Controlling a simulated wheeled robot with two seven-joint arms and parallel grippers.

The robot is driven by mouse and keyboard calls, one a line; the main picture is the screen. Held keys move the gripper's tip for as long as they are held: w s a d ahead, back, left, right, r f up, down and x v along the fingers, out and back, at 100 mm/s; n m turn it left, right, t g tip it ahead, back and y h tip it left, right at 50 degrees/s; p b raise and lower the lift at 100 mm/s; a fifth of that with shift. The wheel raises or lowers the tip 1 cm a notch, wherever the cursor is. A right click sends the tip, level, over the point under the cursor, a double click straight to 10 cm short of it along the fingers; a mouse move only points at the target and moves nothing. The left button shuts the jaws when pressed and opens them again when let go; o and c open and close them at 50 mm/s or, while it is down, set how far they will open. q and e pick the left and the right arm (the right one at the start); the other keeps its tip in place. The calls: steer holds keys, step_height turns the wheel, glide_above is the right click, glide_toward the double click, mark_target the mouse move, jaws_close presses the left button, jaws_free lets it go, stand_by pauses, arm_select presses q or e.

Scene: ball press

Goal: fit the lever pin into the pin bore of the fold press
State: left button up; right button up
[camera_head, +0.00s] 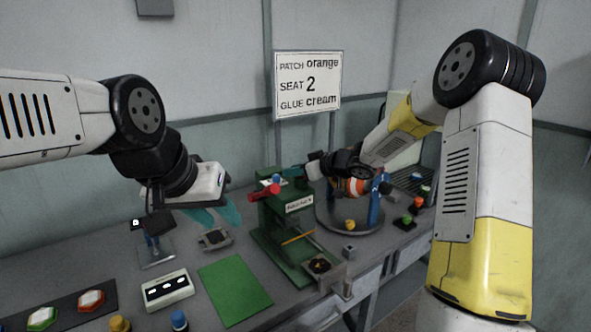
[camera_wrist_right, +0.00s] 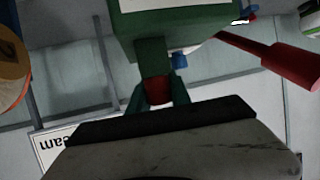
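The green fold press (camera_head: 285,225) stands mid-table. Its red lever (camera_head: 262,192) sticks out to the left near the top, with a blue knob (camera_head: 276,179) beside it. The lever also shows at the right of the right wrist view (camera_wrist_right: 285,62). My right gripper (camera_head: 298,171) is at the press's upper right. In the wrist view its fingers (camera_wrist_right: 158,95) close around a small red piece (camera_wrist_right: 158,88), apparently the lever pin, close against the green press body (camera_wrist_right: 165,35). The pin bore cannot be made out. My left gripper (camera_head: 214,215) hangs open and empty left of the press.
A round turntable (camera_head: 335,222) with blue posts and a yellow ball stands right of the press. A green mat (camera_head: 235,288), a white switch box (camera_head: 165,290) and a dark strip with hexagonal patches (camera_head: 70,308) lie at front left. A sign (camera_head: 308,85) stands behind.

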steer(key=o, duration=0.5)
steer(key=shift+c, duration=0.2)
steer(key=v, duration=0.7)
steer(key=shift+s+d+r, duration=0.15)
steer(key=shift+s+d, duration=0.1)
steer(key=shift+d, duration=0.05)
